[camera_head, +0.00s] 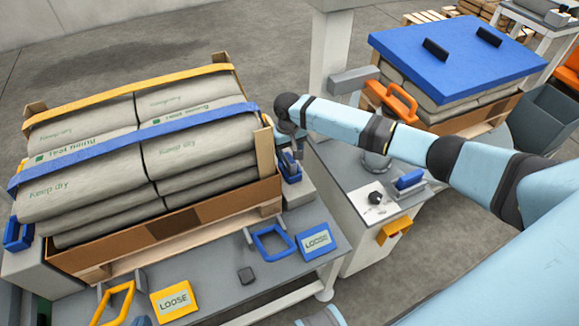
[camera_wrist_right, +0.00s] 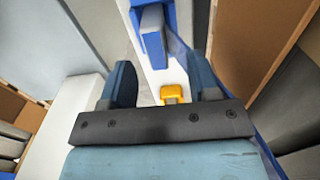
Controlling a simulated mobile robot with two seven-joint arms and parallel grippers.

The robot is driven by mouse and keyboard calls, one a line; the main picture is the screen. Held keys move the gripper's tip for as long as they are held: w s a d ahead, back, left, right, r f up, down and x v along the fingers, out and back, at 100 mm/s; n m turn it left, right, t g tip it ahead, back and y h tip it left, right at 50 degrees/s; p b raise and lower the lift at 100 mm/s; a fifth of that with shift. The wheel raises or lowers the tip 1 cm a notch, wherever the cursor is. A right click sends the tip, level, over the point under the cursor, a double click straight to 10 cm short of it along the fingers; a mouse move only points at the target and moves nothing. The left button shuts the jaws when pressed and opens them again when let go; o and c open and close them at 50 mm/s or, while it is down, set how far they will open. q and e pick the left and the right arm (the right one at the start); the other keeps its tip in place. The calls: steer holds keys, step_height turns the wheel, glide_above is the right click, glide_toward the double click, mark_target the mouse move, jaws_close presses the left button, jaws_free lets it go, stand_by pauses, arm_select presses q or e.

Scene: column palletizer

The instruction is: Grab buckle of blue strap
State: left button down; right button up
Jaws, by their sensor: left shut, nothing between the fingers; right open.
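The blue strap (camera_head: 130,143) runs across the stacked grey sacks. Its right end hangs at the pallet's right side, by a blue buckle (camera_head: 291,172). Another blue buckle (camera_head: 18,235) hangs at the left end. My right gripper (camera_head: 288,155) is at the right-hand buckle, its fingers mostly hidden in the head view. In the right wrist view, the gripper (camera_wrist_right: 165,85) is open and empty, with the blue buckle (camera_wrist_right: 154,38) ahead of the fingers. My left gripper (camera_head: 141,321) barely shows at the bottom edge and is shut, with nothing held.
A yellow strap (camera_head: 130,93) crosses the sacks behind. A yellow part (camera_wrist_right: 172,93) lies between the fingers in the wrist view. A wooden corner post (camera_head: 265,152) stands close to my right gripper. Blue and yellow handles with LOOSE signs (camera_head: 316,242) are in front.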

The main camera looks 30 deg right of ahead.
mark_target(289, 158)
steer(key=f, duration=0.1)
steer(key=f+b, duration=0.1)
steer(key=f, duration=0.1)
steer(key=f+b, duration=0.1)
steer(key=f, duration=0.1)
steer(key=shift+w+d+f, duration=0.1)
steer(key=shift+w+d, duration=0.05)
steer(key=shift+d, duration=0.1)
jaws_close()
